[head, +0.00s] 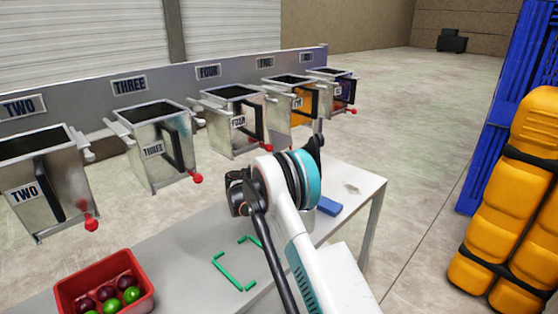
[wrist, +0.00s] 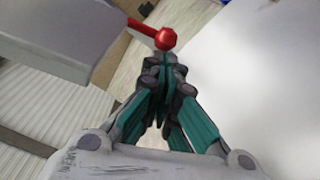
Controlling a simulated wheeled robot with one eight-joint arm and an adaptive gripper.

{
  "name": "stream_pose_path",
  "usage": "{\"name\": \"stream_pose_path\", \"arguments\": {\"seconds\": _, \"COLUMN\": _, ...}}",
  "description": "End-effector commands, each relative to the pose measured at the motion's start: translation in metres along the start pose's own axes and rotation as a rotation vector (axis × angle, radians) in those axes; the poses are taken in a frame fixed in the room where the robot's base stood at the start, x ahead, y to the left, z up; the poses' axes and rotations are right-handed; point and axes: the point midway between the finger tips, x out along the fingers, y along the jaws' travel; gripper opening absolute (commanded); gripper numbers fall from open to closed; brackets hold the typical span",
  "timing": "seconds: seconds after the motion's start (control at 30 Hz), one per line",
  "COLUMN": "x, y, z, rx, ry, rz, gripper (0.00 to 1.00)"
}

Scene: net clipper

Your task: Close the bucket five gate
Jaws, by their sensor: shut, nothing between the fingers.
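Bucket five (head: 280,103) is a metal bucket in the row on the rail, between bucket four and the last bucket. An orange-yellow patch shows on its front, and its gate and handle are partly hidden. My gripper (head: 318,127) is raised in front of bucket five's right side, partly hidden by my wrist. In the wrist view my gripper (wrist: 165,78) has its fingers together and empty. A red ball-ended handle (wrist: 165,39) is just beyond the fingertips; I cannot tell if they touch. A grey metal wall (wrist: 55,38) is at upper left.
Bucket four (head: 232,130), bucket three (head: 140,165) and bucket two (head: 22,190) hang to the left, with red-knobbed handles. The white table (head: 185,262) below holds a red crate (head: 85,302) of fruit, green corner marks and a blue block (head: 328,206). Orange cases (head: 535,190) stand right.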

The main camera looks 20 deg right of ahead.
Motion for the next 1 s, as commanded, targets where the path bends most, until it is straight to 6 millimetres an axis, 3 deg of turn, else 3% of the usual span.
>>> {"name": "stream_pose_path", "arguments": {"seconds": 0.23, "x": -0.003, "y": -0.007, "z": 0.027, "rx": -0.148, "ry": -0.001, "rz": -0.013, "gripper": 0.00}}
{"name": "stream_pose_path", "arguments": {"seconds": 0.5, "x": -0.006, "y": -0.011, "z": 0.072, "rx": -0.403, "ry": -0.001, "rz": -0.038, "gripper": 0.00}}
{"name": "stream_pose_path", "arguments": {"seconds": 1.0, "x": -0.013, "y": 0.008, "z": 0.145, "rx": -0.838, "ry": -0.001, "rz": -0.077, "gripper": 0.00}}
